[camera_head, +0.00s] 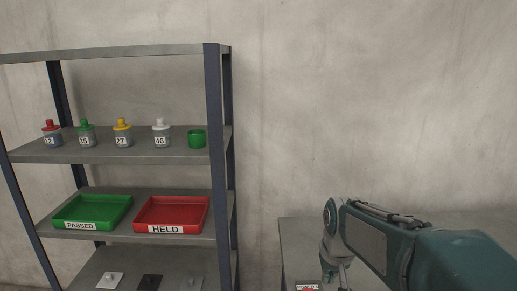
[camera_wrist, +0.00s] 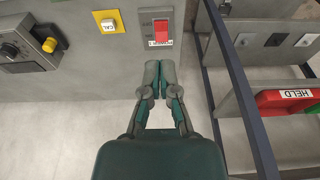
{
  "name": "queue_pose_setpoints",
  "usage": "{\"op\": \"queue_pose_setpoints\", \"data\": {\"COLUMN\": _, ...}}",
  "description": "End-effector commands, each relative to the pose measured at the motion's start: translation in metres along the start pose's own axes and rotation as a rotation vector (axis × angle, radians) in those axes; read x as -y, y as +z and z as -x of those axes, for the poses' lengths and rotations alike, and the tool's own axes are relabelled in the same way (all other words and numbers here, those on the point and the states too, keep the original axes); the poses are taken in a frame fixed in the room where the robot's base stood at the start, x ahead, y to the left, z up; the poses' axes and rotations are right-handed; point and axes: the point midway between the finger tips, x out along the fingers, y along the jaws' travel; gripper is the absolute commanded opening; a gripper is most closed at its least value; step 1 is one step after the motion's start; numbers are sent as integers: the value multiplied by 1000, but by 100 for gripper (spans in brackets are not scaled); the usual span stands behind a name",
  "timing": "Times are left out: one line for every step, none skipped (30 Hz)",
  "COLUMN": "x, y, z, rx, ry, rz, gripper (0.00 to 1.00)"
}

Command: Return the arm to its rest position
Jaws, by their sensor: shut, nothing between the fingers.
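In the head view the fingers are mostly hidden at the lower edge.
The metal shelf unit (camera_head: 212,120) stands left of the cabinet, its post close right of my gripper in the wrist view. It holds labelled bottles, a green cup (camera_head: 197,139), a green PASSED tray (camera_head: 80,226) and a red HELD tray (camera_head: 166,229).

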Motion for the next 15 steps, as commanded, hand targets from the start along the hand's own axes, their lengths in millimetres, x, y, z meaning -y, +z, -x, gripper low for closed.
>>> {"op": "queue_pose_setpoints", "data": {"x": 0, "y": 11, "z": 12, "rx": -21, "ry": 0, "rz": 0, "gripper": 0}}
{"op": "queue_pose_setpoints", "data": {"x": 0, "y": 17, "z": 17, "rx": -32, "ry": 0, "rz": 0, "gripper": 0}}
{"op": "queue_pose_setpoints", "data": {"x": 0, "y": 25, "z": 24, "rx": -46, "ry": 0, "rz": 0, "gripper": 0}}
{"op": "queue_pose_setpoints", "data": {"x": 0, "y": 32, "z": 28, "rx": -55, "ry": 0, "rz": 0, "gripper": 0}}
{"op": "queue_pose_setpoints", "data": {"x": 0, "y": 38, "z": 33, "rx": -66, "ry": 0, "rz": 0, "gripper": 0}}
{"op": "queue_pose_setpoints", "data": {"x": 0, "y": 46, "z": 39, "rx": -79, "ry": 0, "rz": 0, "gripper": 0}}
{"op": "queue_pose_setpoints", "data": {"x": 0, "y": 53, "z": 42, "rx": -89, "ry": 0, "rz": 0, "gripper": 0}}
{"op": "queue_pose_setpoints", "data": {"x": 0, "y": 59, "z": 46, "rx": -100, "ry": 0, "rz": 0, "gripper": 0}}
{"op": "queue_pose_setpoints", "data": {"x": 0, "y": 68, "z": 51, "rx": -113, "ry": 0, "rz": 0, "gripper": 0}}
{"op": "queue_pose_setpoints", "data": {"x": 0, "y": 75, "z": 54, "rx": -124, "ry": 0, "rz": 0, "gripper": 0}}
{"op": "queue_pose_setpoints", "data": {"x": 0, "y": 82, "z": 57, "rx": -134, "ry": 0, "rz": 0, "gripper": 0}}
{"op": "queue_pose_setpoints", "data": {"x": 0, "y": 91, "z": 60, "rx": -148, "ry": 0, "rz": 0, "gripper": 0}}
{"op": "queue_pose_setpoints", "data": {"x": 0, "y": 97, "z": 63, "rx": -158, "ry": 0, "rz": 0, "gripper": 0}}
{"op": "queue_pose_setpoints", "data": {"x": 0, "y": 104, "z": 65, "rx": -169, "ry": 0, "rz": 0, "gripper": 0}}
{"op": "queue_pose_setpoints", "data": {"x": 0, "y": 113, "z": 68, "rx": -182, "ry": 0, "rz": 0, "gripper": 0}}
